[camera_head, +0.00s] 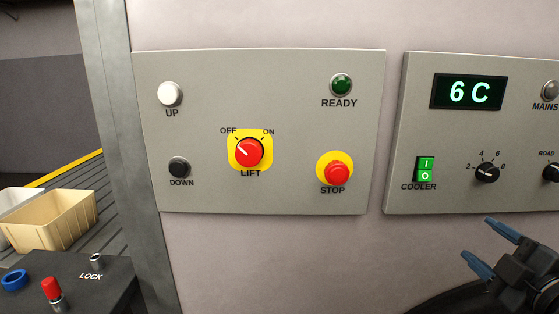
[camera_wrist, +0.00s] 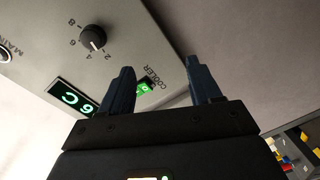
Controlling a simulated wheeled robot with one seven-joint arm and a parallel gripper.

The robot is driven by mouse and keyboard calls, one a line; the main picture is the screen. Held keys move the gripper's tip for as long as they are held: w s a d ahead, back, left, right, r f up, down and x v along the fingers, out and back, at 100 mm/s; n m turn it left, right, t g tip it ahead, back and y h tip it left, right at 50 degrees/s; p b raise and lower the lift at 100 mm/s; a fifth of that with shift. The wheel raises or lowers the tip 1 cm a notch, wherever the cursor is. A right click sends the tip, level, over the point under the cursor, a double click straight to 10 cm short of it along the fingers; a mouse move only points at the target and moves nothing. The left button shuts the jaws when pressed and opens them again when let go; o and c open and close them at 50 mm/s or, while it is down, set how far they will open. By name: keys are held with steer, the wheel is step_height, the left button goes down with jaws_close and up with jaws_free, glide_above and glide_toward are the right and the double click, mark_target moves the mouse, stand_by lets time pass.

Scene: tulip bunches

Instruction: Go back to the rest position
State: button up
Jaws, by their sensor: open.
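My gripper (camera_head: 490,247) is at the lower right in the head view, below the cooler panel (camera_head: 395,130). Its two blue fingers are apart with nothing between them. In the wrist view my gripper (camera_wrist: 162,88) is also open and empty. The cooler panel shows there tilted, with its display (camera_wrist: 75,97), a black knob (camera_wrist: 92,38) and the green cooler switch (camera_wrist: 145,87), partly behind a finger. I cannot tell the exact gap between the fingers and the panel, but they do not appear to touch it.
The lift panel (camera_head: 300,110) has a red switch (camera_head: 249,152), a stop button (camera_head: 336,173) and a dark green ready lamp (camera_head: 341,85). A cream crate (camera_head: 60,222) and a black lock box (camera_head: 70,285) are at lower left. The wall below the panels is bare.

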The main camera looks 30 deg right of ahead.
steer(key=s+a+f+m+y, duration=0.25)
steer(key=a+f, duration=0.25)
steer(key=a, duration=0.4)
steer(key=s+a+f+m+y, duration=0.1)
steer(key=s+a+f+m, duration=0.2)
steer(key=a+f, duration=0.45)
steer(key=s+a+r+m+y, duration=0.1)
steer(key=s+a+y, duration=0.4)
steer(key=s+a, duration=0.7)
steer(key=shift+r+m+p, duration=0.35)
steer(key=shift+r+p, duration=0.1)
steer(key=shift+r, duration=0.05)
steer(key=shift+a, duration=0.1)
